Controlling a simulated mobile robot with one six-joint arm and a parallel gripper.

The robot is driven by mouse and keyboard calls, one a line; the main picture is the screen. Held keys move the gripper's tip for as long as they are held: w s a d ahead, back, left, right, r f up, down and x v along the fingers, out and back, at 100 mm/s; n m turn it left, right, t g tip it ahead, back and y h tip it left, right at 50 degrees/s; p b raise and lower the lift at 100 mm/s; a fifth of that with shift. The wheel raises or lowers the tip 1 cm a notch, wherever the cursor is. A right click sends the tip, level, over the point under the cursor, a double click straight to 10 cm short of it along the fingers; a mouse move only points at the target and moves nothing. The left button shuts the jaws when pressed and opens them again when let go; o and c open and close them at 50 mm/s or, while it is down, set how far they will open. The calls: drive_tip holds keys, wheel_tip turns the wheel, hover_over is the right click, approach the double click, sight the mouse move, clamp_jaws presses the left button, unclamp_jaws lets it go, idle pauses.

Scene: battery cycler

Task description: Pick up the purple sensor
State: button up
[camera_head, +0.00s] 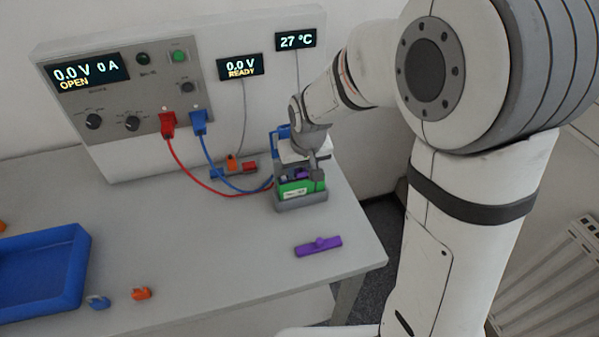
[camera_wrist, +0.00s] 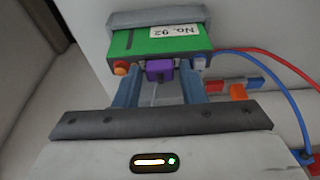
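A small purple block (camera_wrist: 159,70) sits at the edge of the green battery (camera_wrist: 146,40) in the wrist view, between an orange terminal and a pale bluish one. My gripper (camera_wrist: 160,82) is open, with one finger on each side of the purple block and a gap on both sides. Whether the fingers are level with the block is hard to tell. In the head view my gripper (camera_head: 301,168) is over the green battery (camera_head: 297,189) and partly hides it. A longer purple bar with a raised knob (camera_head: 318,246) lies on the table in front of it.
The battery stands in a grey holder (camera_head: 301,204). Red (camera_head: 190,172) and blue (camera_head: 222,179) cables run from the cycler panel (camera_head: 125,90) towards it. A blue tray (camera_head: 72,285) and small blue and orange pieces (camera_head: 140,294) are at the left. The table's right edge is close.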

drive_tip(key=c, duration=0.7)
